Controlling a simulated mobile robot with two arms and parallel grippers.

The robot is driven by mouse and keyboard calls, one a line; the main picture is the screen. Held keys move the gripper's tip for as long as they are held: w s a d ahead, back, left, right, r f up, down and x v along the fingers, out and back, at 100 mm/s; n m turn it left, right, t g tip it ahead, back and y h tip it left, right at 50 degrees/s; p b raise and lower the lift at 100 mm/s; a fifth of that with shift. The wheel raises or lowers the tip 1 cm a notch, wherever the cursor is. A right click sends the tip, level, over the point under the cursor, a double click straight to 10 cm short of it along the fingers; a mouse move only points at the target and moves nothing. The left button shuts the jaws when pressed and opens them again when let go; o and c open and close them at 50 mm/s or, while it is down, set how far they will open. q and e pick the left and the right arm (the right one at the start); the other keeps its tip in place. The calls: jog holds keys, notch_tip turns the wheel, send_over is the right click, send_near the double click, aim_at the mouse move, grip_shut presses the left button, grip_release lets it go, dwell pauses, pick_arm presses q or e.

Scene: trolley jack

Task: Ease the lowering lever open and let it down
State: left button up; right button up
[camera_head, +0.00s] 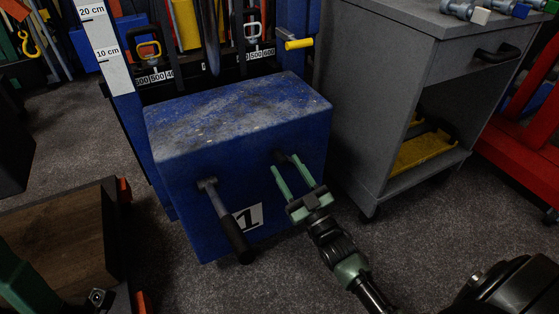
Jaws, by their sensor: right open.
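A blue box-shaped block (180,213) with a worn, dusty top and a "1" label stands upright in the middle. A lever (225,222) with a grey shank and black grip sticks out of its front face, hanging down and to the right. My left gripper is not in view.
A grey cabinet (350,110) stands close on the right, with a yellow item (424,150) on its lower shelf. A wooden-topped object (60,240) is at lower left. Carpet is free in front.

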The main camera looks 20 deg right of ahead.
aim_at(279, 157)
jog(key=shift+b+x, duration=0.45)
jog(key=shift+x, duration=1.8)
jog(key=shift+f, duration=0.1)
grip_shut()
